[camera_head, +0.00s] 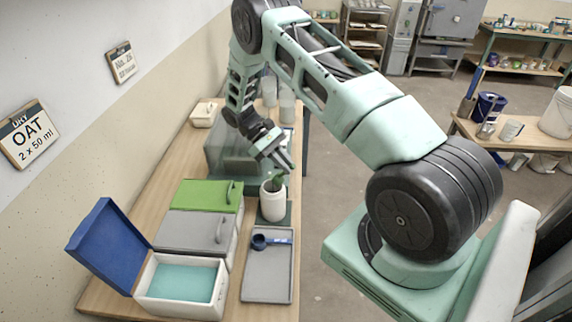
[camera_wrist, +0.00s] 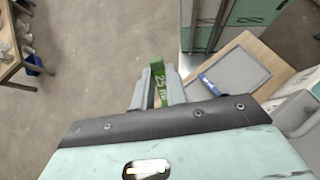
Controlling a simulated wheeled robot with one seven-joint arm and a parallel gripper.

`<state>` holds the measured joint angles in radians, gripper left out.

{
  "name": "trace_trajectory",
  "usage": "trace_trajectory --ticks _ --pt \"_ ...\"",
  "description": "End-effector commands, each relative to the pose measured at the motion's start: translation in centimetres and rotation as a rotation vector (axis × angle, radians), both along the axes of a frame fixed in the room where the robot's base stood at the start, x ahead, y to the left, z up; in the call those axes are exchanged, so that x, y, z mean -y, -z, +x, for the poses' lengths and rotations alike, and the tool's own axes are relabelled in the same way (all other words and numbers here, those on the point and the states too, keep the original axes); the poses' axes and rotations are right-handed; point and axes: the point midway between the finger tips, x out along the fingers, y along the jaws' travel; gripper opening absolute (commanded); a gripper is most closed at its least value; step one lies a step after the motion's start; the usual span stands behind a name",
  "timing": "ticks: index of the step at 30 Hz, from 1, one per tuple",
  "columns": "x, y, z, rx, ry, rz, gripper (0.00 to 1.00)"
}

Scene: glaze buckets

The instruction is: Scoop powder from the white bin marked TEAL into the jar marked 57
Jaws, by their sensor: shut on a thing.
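The white bin (camera_head: 152,303) stands at the front left with its blue lid (camera_head: 107,245) raised; teal powder (camera_head: 182,282) lies inside. No TEAL mark is readable. A white jar (camera_head: 273,206) stands on a dark green mat at the right of the bench; no number is readable on it. My gripper (camera_head: 284,160) is shut on a green scoop (camera_wrist: 160,82) marked 25 ml. In the head view the scoop (camera_head: 276,181) is at the jar's mouth; whether its bowl is inside or above, and what it holds, I cannot tell.
A grey tray (camera_head: 266,284) holds a blue scoop (camera_head: 262,241) in front of the jar. Two closed bins, with a green lid (camera_head: 205,194) and a grey lid (camera_head: 190,230), stand behind the open bin.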

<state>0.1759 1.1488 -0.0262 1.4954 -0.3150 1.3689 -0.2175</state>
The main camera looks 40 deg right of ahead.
Motion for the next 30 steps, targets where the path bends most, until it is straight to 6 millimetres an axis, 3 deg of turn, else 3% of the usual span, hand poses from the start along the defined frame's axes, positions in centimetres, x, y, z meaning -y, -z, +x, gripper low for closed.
trace_trajectory --ticks 30 --pt "-0.6 -0.7 2.4 -0.246 -0.002 -0.058 0.00"
